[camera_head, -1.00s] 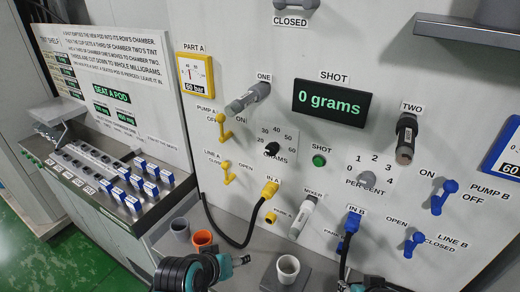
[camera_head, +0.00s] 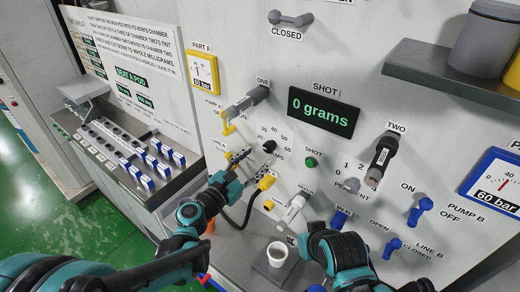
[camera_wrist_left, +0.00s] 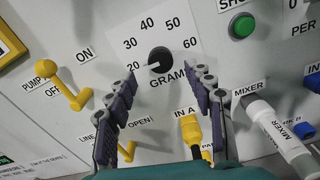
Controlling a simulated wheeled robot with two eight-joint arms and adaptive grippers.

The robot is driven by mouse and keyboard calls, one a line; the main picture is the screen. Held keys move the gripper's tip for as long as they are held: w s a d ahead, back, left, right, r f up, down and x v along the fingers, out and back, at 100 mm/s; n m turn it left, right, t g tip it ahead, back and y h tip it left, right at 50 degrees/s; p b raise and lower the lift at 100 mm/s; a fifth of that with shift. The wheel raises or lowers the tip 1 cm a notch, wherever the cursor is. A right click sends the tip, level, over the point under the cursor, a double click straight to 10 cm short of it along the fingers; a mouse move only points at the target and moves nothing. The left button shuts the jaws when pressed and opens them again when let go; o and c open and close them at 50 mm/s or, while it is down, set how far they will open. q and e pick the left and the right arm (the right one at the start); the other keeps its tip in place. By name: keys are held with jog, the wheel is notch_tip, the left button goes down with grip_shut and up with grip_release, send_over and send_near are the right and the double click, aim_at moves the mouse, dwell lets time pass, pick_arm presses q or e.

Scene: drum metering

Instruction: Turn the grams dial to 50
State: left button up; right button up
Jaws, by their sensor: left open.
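The grams dial (camera_head: 268,147) is a small black knob on the grey panel, with printed numbers from 20 to 60 around it. In the left wrist view the knob (camera_wrist_left: 160,60) has a white mark pointing toward 20. My left gripper (camera_head: 256,160) is in front of the panel by the dial. In the left wrist view its open fingers (camera_wrist_left: 167,80) stand either side of and just below the knob, with nothing between them. The display (camera_head: 321,111) reads 0 grams. My right arm shows at the lower right; its fingers are not clear.
The yellow IN A plug (camera_head: 266,182) and its black cable are just below the dial. The ONE handle (camera_head: 245,103) juts out above it, and the green SHOT button (camera_head: 311,162) is to its right. A white cup (camera_head: 277,254) stands on the ledge below.

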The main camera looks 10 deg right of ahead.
aim_at(267, 150)
pick_arm(q)
jog(key=x, duration=0.5)
jog(key=shift+w+d, duration=0.15)
jog(key=shift+d, duration=0.05)
jog(key=c, duration=1.1)
